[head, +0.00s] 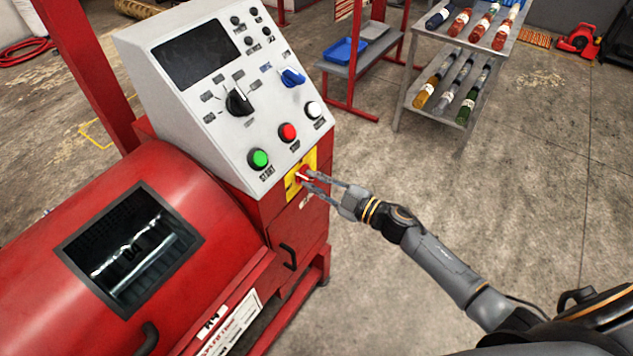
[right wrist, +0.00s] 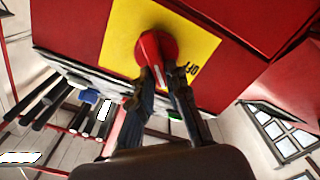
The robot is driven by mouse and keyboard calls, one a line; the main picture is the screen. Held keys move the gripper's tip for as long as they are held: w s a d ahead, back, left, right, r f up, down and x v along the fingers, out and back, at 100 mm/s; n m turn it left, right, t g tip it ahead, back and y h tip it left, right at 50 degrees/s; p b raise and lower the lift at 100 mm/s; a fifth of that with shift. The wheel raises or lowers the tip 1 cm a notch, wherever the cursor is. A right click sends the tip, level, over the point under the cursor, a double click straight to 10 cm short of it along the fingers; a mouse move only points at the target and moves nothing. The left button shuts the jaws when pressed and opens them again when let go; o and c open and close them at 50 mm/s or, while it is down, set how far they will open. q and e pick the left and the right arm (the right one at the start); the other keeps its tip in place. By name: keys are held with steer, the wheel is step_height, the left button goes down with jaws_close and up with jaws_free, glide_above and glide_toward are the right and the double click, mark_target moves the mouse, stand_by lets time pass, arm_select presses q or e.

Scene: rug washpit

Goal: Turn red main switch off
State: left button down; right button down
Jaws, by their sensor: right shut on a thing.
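The red main switch (head: 303,174) sits on a yellow plate (head: 292,189) on the red cabinet, below the grey control panel. In the right wrist view the red switch (right wrist: 155,58) shows on the yellow plate (right wrist: 196,43), with the word OFF at the plate's edge. My right gripper (head: 308,180) is at the switch, its fingers shut on it. In the right wrist view the fingers (right wrist: 165,80) meet the red handle, and part of the handle is hidden between them. The switch's exact angle is hard to tell. My left gripper is not in view.
The grey control panel (head: 215,120) carries a green button (head: 258,158), a red button (head: 288,132), a white button (head: 313,109), and black and blue knobs close above my gripper. A shelf with bottles (head: 455,85) stands behind. The concrete floor to the right is clear.

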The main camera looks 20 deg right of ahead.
steer(key=n+b, duration=0.2)
steer(key=n, duration=0.2)
steer(key=f+n+b, duration=0.1)
steer(key=n+b, duration=0.1)
steer(key=n, duration=0.3)
steer(key=shift+s+a+f, duration=0.15)
steer(key=shift+s+a, duration=0.05)
steer(key=shift+n, duration=0.3)
steer(key=c, duration=1.3)
jaws_free()
